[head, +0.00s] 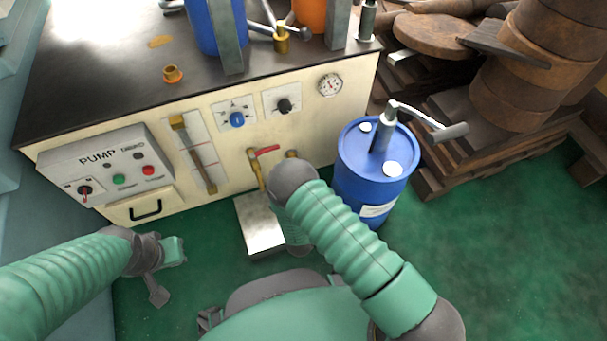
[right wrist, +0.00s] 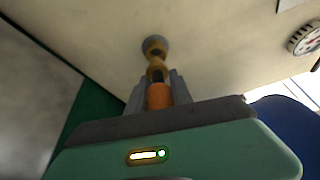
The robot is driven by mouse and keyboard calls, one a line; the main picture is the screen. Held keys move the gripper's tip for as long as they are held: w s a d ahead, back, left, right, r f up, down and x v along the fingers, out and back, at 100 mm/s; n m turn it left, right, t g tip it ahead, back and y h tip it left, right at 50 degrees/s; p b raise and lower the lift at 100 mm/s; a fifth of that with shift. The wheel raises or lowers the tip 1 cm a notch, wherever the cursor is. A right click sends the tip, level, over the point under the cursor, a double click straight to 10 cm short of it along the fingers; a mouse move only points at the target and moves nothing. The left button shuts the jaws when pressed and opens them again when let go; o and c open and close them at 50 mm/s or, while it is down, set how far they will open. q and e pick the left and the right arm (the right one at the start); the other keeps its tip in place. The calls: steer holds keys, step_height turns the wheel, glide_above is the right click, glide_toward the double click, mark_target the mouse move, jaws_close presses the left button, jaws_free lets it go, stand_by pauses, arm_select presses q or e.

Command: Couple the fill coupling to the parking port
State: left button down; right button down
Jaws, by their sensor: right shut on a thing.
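In the right wrist view my right gripper (right wrist: 158,88) is shut on an orange-brown coupling (right wrist: 159,97), with one grey finger on each side. Straight ahead of it a brass port (right wrist: 155,47) stands out from the cream panel, in line with the coupling. They look very close, but I cannot tell whether they are joined. In the head view a brass fitting (head: 291,154) shows on the panel beside my right arm, which hides my right gripper. My left gripper (head: 166,272) is low at the left, away from the panel; its jaw state is unclear.
The cream pump cabinet (head: 225,143) carries a red-handled valve (head: 265,150), knobs and a gauge (head: 330,85). A blue drum (head: 350,165) with a hand pump stands right of my right arm. A metal plate (head: 260,224) sits below the valve. Green floor is free at the right.

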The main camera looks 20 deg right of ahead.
stand_by(0.4)
steer(key=shift+r, duration=0.1)
steer(key=shift+p, duration=0.6)
stand_by(0.7)
steer(key=shift+w+b, duration=0.5)
steer(key=shift+w, duration=1.1)
steer(key=c, duration=1.1)
jaws_free()
steer(key=shift+o, duration=0.2)
